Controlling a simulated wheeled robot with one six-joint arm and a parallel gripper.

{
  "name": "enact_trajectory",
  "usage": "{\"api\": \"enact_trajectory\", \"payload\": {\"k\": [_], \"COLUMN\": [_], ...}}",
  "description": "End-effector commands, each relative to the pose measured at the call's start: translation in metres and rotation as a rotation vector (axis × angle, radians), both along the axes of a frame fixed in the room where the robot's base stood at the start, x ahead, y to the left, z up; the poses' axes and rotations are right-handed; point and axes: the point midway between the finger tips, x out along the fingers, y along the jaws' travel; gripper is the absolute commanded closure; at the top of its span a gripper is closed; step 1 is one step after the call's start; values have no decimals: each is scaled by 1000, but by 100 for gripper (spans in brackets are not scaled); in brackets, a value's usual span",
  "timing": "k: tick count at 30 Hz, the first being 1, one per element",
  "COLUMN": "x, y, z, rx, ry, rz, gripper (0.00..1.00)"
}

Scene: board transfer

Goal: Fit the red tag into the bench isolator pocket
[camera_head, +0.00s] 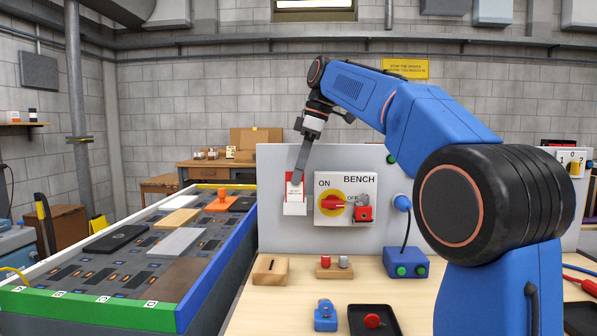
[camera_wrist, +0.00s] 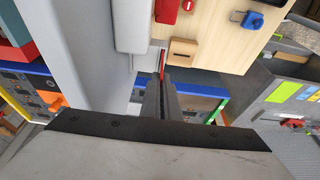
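The red tag (camera_head: 289,178), with a white label, stands upright at the grey panel, left of the BENCH isolator (camera_head: 328,215). Its lower edge meets the white pocket (camera_head: 294,209); I cannot tell how deep it sits inside. My gripper (camera_head: 298,177) comes down from above with its fingers at the tag's upper part. In the wrist view, my gripper (camera_wrist: 166,82) has its fingers close together, with the tag (camera_wrist: 162,60) edge-on as a thin red strip between their tips. The isolator's red handle lies level on a yellow disc, with a red padlock (camera_head: 363,214) at its right.
On the wooden bench stand a slotted wooden block (camera_head: 270,270), a wooden holder (camera_head: 334,272) with knobs, a blue padlock (camera_head: 325,318), a black tray (camera_head: 358,330) with a red item, and a blue button box (camera_head: 406,258). A board table (camera_head: 95,308) stands left.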

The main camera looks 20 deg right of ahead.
Motion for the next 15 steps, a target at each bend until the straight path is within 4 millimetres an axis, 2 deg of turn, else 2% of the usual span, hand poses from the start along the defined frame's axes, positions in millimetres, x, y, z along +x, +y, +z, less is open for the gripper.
{"api": "enact_trajectory", "payload": {"k": [15], "x": [0], "y": [0], "z": [-9], "rx": [0], "ry": [0], "rz": [0], "gripper": [100]}}
